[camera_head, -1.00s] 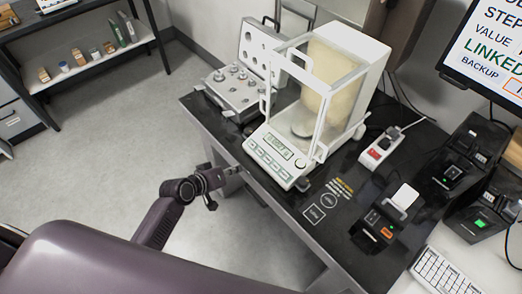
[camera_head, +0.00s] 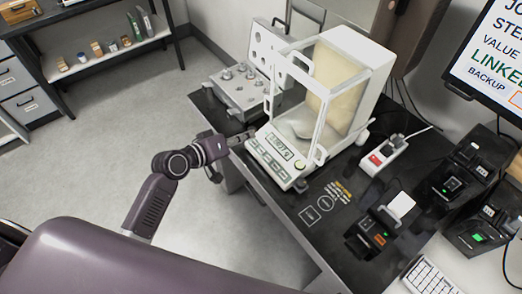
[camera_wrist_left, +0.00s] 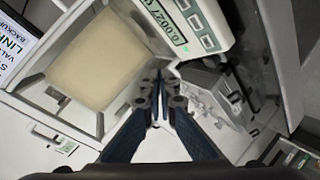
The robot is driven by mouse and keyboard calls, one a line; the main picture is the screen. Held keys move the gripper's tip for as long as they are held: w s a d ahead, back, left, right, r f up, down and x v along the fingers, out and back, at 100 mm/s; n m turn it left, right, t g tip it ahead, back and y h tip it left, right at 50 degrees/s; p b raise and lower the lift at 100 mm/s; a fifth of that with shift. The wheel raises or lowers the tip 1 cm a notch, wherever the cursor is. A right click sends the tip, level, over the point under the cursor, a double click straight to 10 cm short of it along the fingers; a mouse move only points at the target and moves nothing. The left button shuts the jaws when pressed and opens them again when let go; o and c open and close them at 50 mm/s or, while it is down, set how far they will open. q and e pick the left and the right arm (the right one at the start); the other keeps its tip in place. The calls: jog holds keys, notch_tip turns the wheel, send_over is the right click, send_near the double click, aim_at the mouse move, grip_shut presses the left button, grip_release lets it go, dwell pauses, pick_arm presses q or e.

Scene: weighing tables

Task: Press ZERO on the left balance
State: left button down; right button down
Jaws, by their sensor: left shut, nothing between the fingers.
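The balance (camera_head: 285,165) is a white unit with a glass draft shield, standing on the black table. Its front panel has a lit green display (camera_head: 279,147) and a row of buttons (camera_head: 262,159) below it; their labels are too small to read. In the left wrist view the display (camera_wrist_left: 167,22) and several buttons (camera_wrist_left: 202,32) show at the top. My left gripper (camera_head: 246,137) is shut and empty, beside the panel's left end; whether it touches is unclear. Its closed fingertips (camera_wrist_left: 157,76) show in the left wrist view. My right gripper is not in view.
A weight case (camera_head: 242,85) with an open lid stands behind the gripper, left of the balance. A power strip (camera_head: 384,152), a small printer (camera_head: 374,232) and dark devices (camera_head: 456,172) stand to the right.

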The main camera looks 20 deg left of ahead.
aim_at(261, 151)
pick_arm(q)
jog(key=f+b, duration=0.2)
jog(key=w+d+f+b, duration=0.1)
jog(key=f+b, duration=0.1)
jog(key=f, duration=0.1)
jog(key=w+f+b, duration=0.1)
jog(key=f+b, duration=0.1)
jog(key=shift+d+f+b, duration=0.2)
jog(key=shift+d+b, duration=0.1)
jog(key=shift+b, duration=0.1)
jog(key=shift+w+d+f, duration=0.15)
jog(key=shift+w+f, duration=0.1)
jog(key=shift+f, duration=0.15)
dwell(0.6)
jog(key=shift+b, duration=0.3)
jog(key=shift+w+d+f, duration=0.1)
jog(key=shift+f, duration=0.3)
